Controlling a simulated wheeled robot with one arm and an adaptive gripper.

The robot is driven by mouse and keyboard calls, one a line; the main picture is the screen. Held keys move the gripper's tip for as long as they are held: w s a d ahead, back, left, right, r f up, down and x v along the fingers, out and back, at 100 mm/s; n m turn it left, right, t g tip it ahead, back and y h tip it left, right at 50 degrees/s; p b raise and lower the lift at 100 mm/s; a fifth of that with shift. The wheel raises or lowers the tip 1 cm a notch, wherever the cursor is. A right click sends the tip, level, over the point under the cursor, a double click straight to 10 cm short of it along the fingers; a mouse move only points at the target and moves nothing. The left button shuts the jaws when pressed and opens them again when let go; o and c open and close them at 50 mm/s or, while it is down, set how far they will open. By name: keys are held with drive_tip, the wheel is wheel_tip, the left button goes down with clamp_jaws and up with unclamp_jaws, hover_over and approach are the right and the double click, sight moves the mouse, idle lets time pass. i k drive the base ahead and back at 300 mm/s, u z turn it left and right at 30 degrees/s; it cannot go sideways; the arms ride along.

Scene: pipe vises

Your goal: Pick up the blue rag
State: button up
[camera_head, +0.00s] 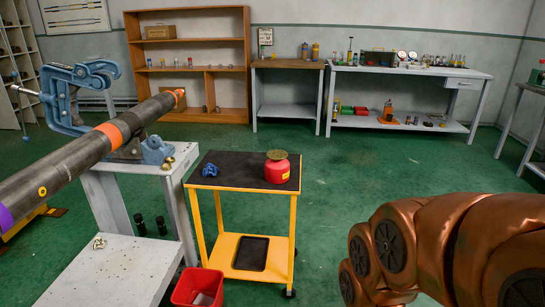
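My copper-coloured arm fills the lower right of the view, to the right of the cart. My gripper is out of view, so its distance from the rag does not show.
A red can (277,172) stands on the cart's right side. A red bucket (196,289) is on the floor in front. A blue vise (66,95) holds a long pipe (50,172) at left. Green floor is open right of the cart.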

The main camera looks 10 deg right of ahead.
sight(210, 168)
drive_tip(key=u, duration=0.65)
drive_tip(key=i, duration=1.05)
drive_tip(key=u, duration=0.7)
drive_tip(key=i, duration=0.7)
